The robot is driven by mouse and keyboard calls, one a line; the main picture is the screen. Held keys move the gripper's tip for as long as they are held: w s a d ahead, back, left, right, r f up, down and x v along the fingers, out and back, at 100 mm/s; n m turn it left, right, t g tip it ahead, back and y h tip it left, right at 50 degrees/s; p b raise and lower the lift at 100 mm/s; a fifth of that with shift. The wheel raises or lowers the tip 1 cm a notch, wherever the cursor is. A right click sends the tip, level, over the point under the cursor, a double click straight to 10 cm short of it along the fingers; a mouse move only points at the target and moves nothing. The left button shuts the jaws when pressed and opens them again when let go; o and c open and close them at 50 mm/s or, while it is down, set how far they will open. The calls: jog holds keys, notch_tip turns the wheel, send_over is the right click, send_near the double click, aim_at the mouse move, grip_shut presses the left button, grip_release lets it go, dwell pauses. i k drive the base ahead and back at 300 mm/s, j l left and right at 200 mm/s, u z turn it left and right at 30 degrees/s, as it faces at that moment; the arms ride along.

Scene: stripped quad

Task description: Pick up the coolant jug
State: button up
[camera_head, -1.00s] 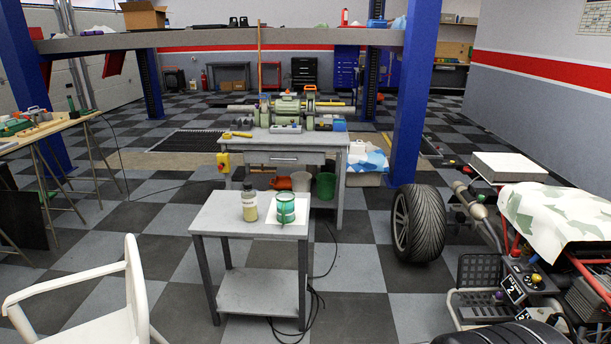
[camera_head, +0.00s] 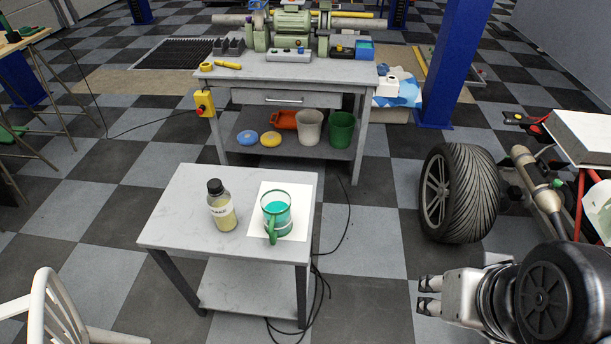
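The coolant jug (camera_head: 277,212), a clear vessel with teal-green bands and a green handle, stands upright on a white sheet (camera_head: 299,221) on the small grey table (camera_head: 174,232). Its handle faces the front, toward me. A bottle (camera_head: 222,208) with a black cap, white label and yellowish liquid stands just left of it. My gripper (camera_head: 429,295) is at the lower right, well right of the table and apart from the jug. Its two fingertips point left with a gap between them, and nothing is held.
A workbench (camera_head: 240,97) with a machine (camera_head: 292,33) stands behind the small table, with buckets (camera_head: 341,129) on its shelf. A tyre (camera_head: 459,193) and vehicle parts are at the right. A white chair (camera_head: 48,315) is at lower left. A black cable (camera_head: 320,290) lies by the table.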

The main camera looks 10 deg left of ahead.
aim_at(275, 204)
jog(key=i+z, duration=0.35)
jog(key=i, duration=1.7)
jog(key=u, duration=0.45)
jog(key=i+u, duration=0.1)
jog(key=u, duration=0.3)
jog(key=l+u, duration=0.15)
jog(key=u, duration=0.3)
jog(key=i+u, duration=0.1)
jog(key=u, duration=0.3)
jog(key=l+u, duration=0.15)
jog(key=u, duration=1.8)
